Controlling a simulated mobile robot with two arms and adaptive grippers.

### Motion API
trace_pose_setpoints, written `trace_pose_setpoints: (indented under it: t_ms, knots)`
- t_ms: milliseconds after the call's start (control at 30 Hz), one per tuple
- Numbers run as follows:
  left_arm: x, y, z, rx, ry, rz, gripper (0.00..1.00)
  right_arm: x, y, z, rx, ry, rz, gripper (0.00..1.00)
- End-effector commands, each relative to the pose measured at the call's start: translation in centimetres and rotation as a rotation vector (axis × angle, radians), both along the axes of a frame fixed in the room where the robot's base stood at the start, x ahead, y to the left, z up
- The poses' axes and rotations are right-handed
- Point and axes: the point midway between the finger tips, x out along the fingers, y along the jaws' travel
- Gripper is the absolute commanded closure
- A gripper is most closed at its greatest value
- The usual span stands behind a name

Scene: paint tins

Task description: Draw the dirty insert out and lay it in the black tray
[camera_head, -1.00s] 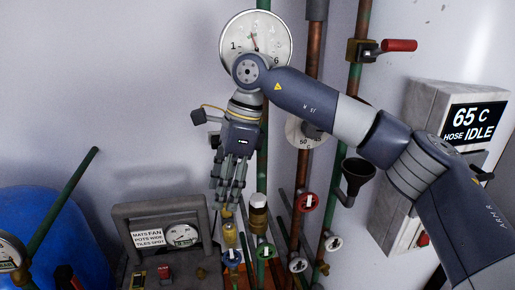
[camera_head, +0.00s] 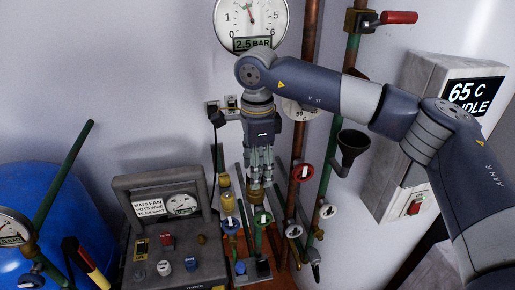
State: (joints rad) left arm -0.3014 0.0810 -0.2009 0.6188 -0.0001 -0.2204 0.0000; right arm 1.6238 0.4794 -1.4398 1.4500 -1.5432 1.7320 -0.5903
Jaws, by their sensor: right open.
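My right gripper (camera_head: 258,178) points down from its arm, with its fingers around or just in front of the top of a brownish upright piece (camera_head: 257,197) among the pipes. This piece may be the dirty insert; the fingers cover its upper part. The gripper is open, and I cannot tell whether the fingers touch the piece. I cannot make out the black tray. My left gripper is not in view.
A grey control box (camera_head: 165,235) stands left, a blue drum (camera_head: 50,210) further left. A black funnel (camera_head: 352,147) is at right.

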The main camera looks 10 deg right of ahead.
Motion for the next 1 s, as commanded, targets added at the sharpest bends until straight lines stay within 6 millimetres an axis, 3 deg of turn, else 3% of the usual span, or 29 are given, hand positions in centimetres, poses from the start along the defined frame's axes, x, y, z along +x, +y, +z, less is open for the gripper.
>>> trace_pose_setpoints:
  t_ms: [400,600,700,733,833,1000]
  knots:
    - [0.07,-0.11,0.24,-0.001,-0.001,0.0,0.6,-0.03,0.04,-0.89,0.001,0.0,0.001,0.48]
    - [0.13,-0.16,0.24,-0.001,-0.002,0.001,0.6,-0.03,0.03,-0.89,0.001,0.0,0.001,0.94]
    - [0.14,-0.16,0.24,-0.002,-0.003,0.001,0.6,-0.04,0.03,-0.91,0.001,0.001,0.001,0.96]
    - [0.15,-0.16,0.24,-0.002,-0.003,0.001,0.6,-0.05,0.03,-0.91,0.001,0.001,0.001,0.77]
    - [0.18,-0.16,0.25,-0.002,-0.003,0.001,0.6,-0.05,0.03,-0.93,0.001,0.001,0.001,1.0]
    - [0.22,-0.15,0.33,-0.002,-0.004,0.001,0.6,-0.06,0.03,-0.81,0.001,0.002,0.001,1.0]
